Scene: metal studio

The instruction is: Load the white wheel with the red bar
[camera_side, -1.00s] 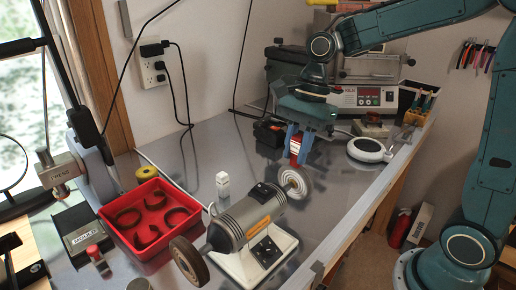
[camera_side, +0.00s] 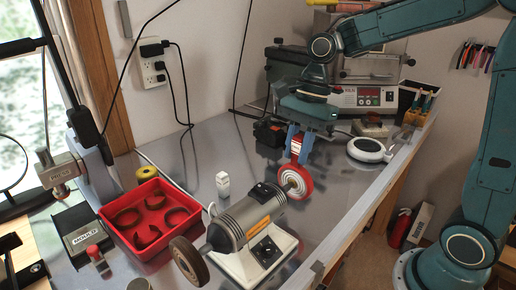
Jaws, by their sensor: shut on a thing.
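My gripper (camera_side: 298,151) is shut on the red bar (camera_side: 296,146), which hangs between its blue fingers. The fingers partly hide the bar.
A white bar (camera_side: 222,185) stands upright left of the grinder. A red tray (camera_side: 150,232) with curved pieces is further left. A dark wheel (camera_side: 188,261) is on the grinder's other end. A round white device (camera_side: 369,150) sits to the right.

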